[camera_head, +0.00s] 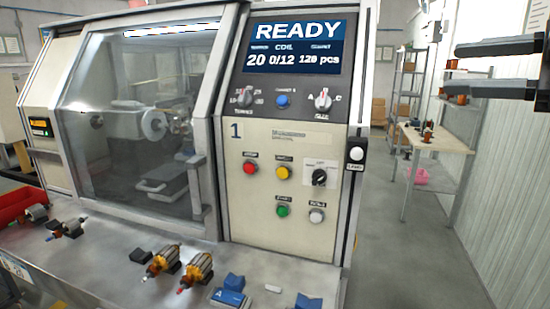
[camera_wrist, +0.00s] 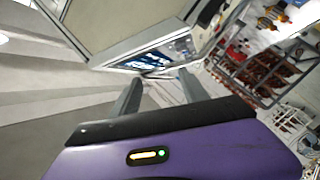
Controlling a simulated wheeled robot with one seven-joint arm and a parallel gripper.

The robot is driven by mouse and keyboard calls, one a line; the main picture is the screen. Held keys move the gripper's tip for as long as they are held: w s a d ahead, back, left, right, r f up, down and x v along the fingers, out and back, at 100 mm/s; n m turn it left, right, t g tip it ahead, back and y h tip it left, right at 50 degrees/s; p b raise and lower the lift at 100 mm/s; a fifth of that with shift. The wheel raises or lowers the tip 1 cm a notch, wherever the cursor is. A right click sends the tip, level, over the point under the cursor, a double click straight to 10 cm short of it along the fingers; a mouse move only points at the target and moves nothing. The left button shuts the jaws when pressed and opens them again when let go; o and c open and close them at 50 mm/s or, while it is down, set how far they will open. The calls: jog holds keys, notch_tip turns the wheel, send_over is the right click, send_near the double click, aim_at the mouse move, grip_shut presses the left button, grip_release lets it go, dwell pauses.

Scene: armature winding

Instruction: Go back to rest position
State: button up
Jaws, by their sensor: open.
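My gripper (camera_head: 452,69) is at the upper right of the head view, its two dark fingers pointing left, high up and to the right of the winding machine (camera_head: 292,150). The fingers are apart. In the wrist view the space between the fingertips (camera_wrist: 158,82) shows no held object. The machine's screen (camera_head: 295,45) reads READY, 20 and 0/12. Its glass door (camera_head: 140,110) appears closed.
Armatures (camera_head: 196,269) lie on the machine's front ledge (camera_head: 90,265), with blue blocks (camera_head: 230,298) nearby. A side table (camera_head: 438,140) and shelves (camera_head: 408,85) stand behind at right, beside a pale wall (camera_head: 500,190). The aisle floor (camera_head: 420,250) is clear.

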jog(key=w+d+f+m+t+h, duration=0.3)
jog(key=d+f+m+t+h, duration=0.3)
jog(key=d+m+t, duration=0.45)
jog(key=s+a+f+m+h, duration=0.1)
jog(key=s+f+m+h, duration=0.25)
jog(key=f, duration=0.35)
jog(key=s+a+f+m+h, duration=0.1)
jog(key=s+f+m+h, duration=0.2)
jog(key=f, duration=0.4)
jog(key=s+a+f+m+h, duration=0.1)
jog(key=f+m+h, duration=0.2)
jog(key=f+m, duration=0.3)
jog(key=s+a+f+n+g+y, duration=0.1)
jog(key=s+a+f+g, duration=0.1)
jog(key=s+a+f, duration=0.3)
jog(key=s+a+f+n+g+y, duration=0.2)
jog(key=s+a+f, duration=0.3)
jog(key=s+f, duration=0.6)
jog(key=s+a+f+n+g+y, duration=0.1)
jog(key=s+a+f+g, duration=0.3)
jog(key=s, duration=1.6)
notch_tip(320, 180, down, 4)
jog(key=shift+s+a+f+n, duration=0.25)
jog(key=shift+a+n, duration=0.15)
jog(key=shift+a, duration=0.5)
